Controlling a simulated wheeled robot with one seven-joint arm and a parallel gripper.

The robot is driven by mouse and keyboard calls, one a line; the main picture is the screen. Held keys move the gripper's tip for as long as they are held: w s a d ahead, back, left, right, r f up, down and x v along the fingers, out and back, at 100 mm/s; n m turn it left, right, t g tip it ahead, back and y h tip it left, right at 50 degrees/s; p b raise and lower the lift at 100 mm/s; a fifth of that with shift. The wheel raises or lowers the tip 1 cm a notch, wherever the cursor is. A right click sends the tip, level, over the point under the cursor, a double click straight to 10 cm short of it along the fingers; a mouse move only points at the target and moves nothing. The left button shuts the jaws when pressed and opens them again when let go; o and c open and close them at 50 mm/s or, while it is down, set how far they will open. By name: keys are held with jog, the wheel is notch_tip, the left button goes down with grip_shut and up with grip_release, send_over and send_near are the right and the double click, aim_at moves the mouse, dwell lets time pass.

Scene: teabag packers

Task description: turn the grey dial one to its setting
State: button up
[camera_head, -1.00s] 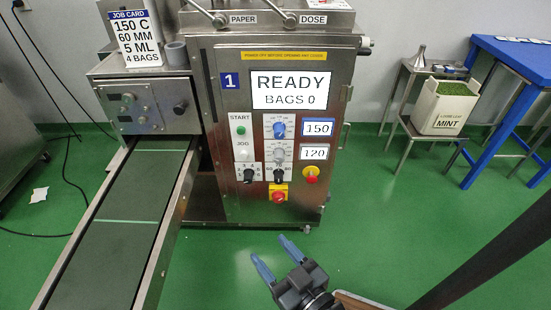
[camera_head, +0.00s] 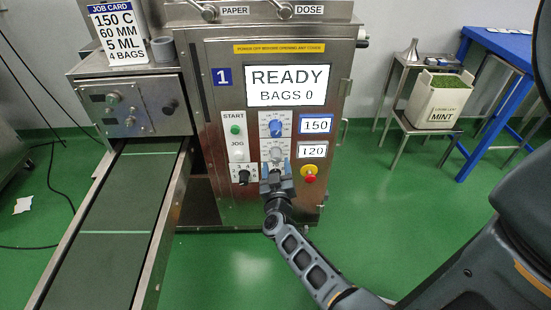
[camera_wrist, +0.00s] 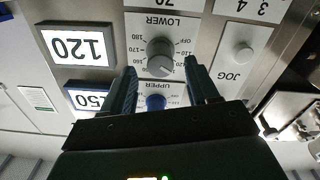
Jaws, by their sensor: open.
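The grey dial (camera_head: 277,153) sits on the front of the steel machine, below the blue dial (camera_head: 276,127). In the wrist view, which is upside down, the grey dial (camera_wrist: 160,54) carries the label LOWER, and the display (camera_wrist: 77,46) beside it reads 120. My gripper (camera_head: 276,168) is open in front of the panel, just below the grey dial in the head view. In the wrist view the fingertips of my gripper (camera_wrist: 160,72) stand apart to either side of the grey dial's column. I cannot tell whether they touch the panel.
The job card (camera_head: 118,34) reads 150 C, 60 MM, 5 ML, 4 BAGS. The upper display (camera_head: 316,124) reads 150. A red stop button (camera_head: 309,174), a black selector (camera_head: 244,177) and the green start button (camera_head: 235,130) are close by. A conveyor (camera_head: 110,235) runs at left.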

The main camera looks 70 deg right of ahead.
aim_at(276, 161)
jog(key=shift+x, duration=2.25)
jog(key=c, duration=1)
